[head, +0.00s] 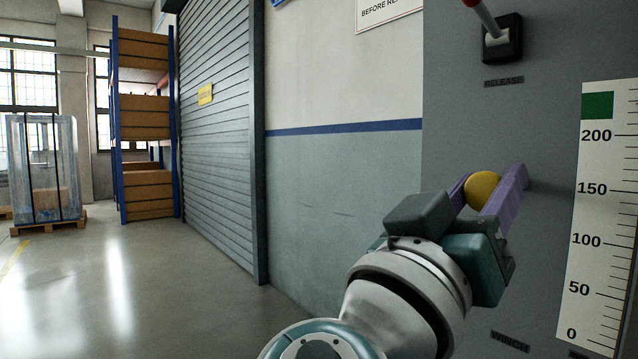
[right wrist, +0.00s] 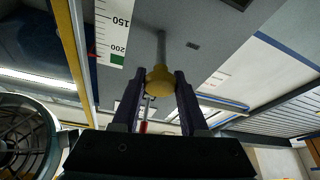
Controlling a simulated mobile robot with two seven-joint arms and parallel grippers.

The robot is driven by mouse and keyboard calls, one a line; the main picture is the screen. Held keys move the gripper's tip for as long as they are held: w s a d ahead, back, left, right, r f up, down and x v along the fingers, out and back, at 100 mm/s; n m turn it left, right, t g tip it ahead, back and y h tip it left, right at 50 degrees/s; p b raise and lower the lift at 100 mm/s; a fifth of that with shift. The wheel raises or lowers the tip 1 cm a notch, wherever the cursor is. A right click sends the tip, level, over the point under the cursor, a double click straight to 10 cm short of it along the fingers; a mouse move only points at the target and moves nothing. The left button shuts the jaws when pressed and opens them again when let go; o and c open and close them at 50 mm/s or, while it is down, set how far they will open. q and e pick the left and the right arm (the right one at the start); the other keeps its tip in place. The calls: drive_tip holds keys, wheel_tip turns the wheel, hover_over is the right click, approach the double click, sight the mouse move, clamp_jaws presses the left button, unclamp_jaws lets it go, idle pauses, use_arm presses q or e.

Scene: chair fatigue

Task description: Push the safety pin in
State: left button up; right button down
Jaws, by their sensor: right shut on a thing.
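The safety pin shows as a round yellow knob (head: 482,189) in front of the grey panel (head: 460,100) in the head view. In the right wrist view the yellow knob (right wrist: 159,81) sits on a grey shaft (right wrist: 161,46) that runs to the panel, with a length of shaft showing between them. My right gripper (head: 489,182) has its purple fingers on either side of the knob, shut on it. The finger pair also shows in the right wrist view (right wrist: 159,84). In the head view the shaft is hidden behind a finger. My left gripper is not in view.
A release lever (head: 502,40) with a red-tipped handle is above the knob. A white scale (head: 600,190) with a green block is to the right. A winch label (head: 510,342) is below. A roller shutter (head: 218,150), shelving (head: 145,120) and open floor are to the left.

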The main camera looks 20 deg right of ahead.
drive_tip(key=d+b, duration=0.1)
drive_tip(key=w+d+b, duration=0.1)
drive_tip(key=d, duration=0.1)
drive_tip(key=shift+w+d+f, duration=0.15)
drive_tip(key=shift+w+d, duration=0.1)
drive_tip(key=shift+c, duration=2.2)
unclamp_jaws()
drive_tip(key=b+v, duration=0.3)
drive_tip(key=v, duration=0.7)
drive_tip(key=shift+r, duration=0.2)
